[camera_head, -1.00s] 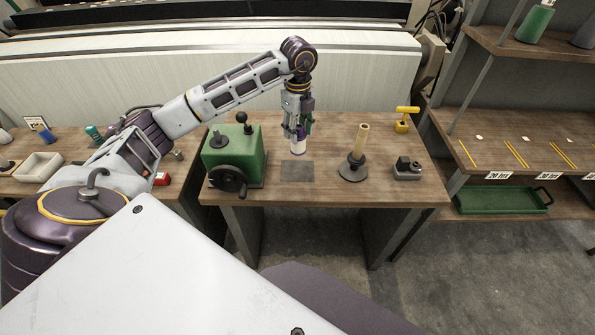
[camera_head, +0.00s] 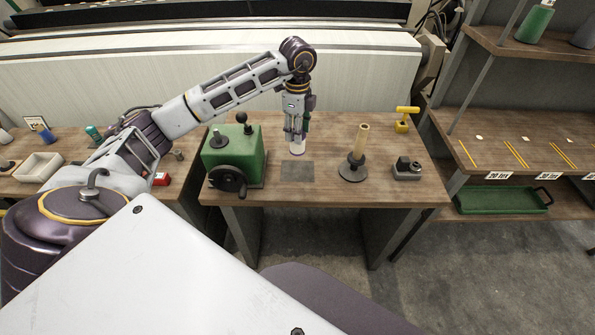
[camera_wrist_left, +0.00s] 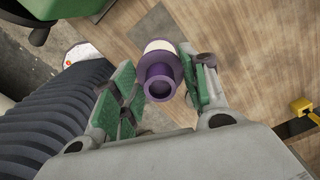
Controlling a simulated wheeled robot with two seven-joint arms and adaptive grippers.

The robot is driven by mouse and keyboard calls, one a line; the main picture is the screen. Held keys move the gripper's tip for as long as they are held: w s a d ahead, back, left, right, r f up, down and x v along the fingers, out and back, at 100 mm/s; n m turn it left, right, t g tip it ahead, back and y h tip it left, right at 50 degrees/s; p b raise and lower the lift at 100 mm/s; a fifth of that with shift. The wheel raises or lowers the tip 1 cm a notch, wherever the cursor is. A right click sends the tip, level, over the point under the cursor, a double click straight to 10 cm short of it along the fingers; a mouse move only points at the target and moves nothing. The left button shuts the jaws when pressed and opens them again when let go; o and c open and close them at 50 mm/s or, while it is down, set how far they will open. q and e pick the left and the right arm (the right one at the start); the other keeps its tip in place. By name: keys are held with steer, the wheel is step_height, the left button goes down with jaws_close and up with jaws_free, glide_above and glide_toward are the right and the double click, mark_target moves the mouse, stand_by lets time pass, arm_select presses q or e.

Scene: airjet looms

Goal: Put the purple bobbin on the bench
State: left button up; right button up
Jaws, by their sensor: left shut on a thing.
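The purple bobbin (camera_wrist_left: 160,80) stands between the green-padded fingers of my left gripper in the left wrist view, its hollow purple end towards the camera and a white band beyond. In the head view my left gripper (camera_head: 297,136) points straight down over the bench (camera_head: 330,190), shut on the bobbin. The bobbin's white lower part (camera_head: 297,147) shows below the fingers, upright, just behind the dark square plate (camera_head: 297,171). Its lower end is at or very near the bench top; I cannot tell whether it touches. My right gripper is not in view.
A green machine with a crank (camera_head: 233,155) stands left of the gripper. A post on a round base (camera_head: 355,160), a small grey device (camera_head: 407,169) and a yellow tool (camera_head: 405,118) stand to the right. The bench's front middle is clear.

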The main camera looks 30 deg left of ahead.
arm_select(q)
step_height(320, 180, down, 6)
steer(key=shift+f+p, duration=0.15)
steer(key=shift+p, duration=0.2)
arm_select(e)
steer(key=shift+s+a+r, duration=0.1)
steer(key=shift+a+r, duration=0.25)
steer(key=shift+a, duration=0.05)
arm_select(q)
steer(key=shift+f, duration=1.85)
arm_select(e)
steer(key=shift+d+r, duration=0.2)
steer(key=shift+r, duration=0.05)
arm_select(q)
steer(key=shift+f, duration=0.1)
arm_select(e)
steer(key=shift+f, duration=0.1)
arm_select(q)
steer(key=o, duration=1)
steer(key=shift+o, duration=0.2)
